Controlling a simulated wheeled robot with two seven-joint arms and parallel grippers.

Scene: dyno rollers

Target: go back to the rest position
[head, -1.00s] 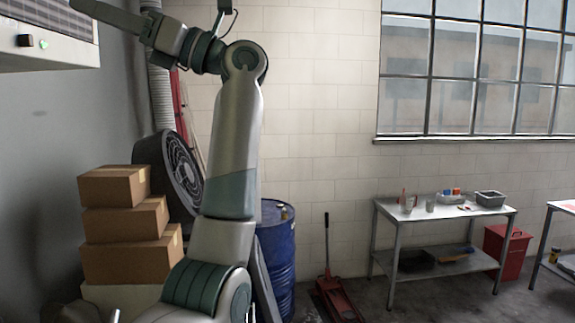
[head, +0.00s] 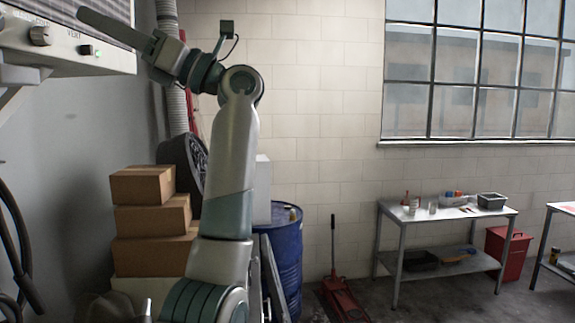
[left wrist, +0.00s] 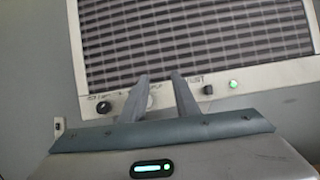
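My left arm rises through the head view. Its gripper (head: 112,28) points to the upper left, in front of the lower part of a wall-mounted unit. In the left wrist view the two fingers of the left gripper (left wrist: 160,77) stand apart with nothing between them. Behind them is the unit's front panel with a grille (left wrist: 195,38), dark knobs and a green-lit switch (left wrist: 233,84). I cannot tell how far the fingertips are from the panel. My right gripper is in neither view.
Stacked cardboard boxes (head: 152,221) and a dark fan (head: 181,160) stand behind my left arm. A blue drum (head: 286,262) and a red floor jack (head: 343,298) are right of it. A metal table (head: 385,213) with small items stands under the window. Some floor between is clear.

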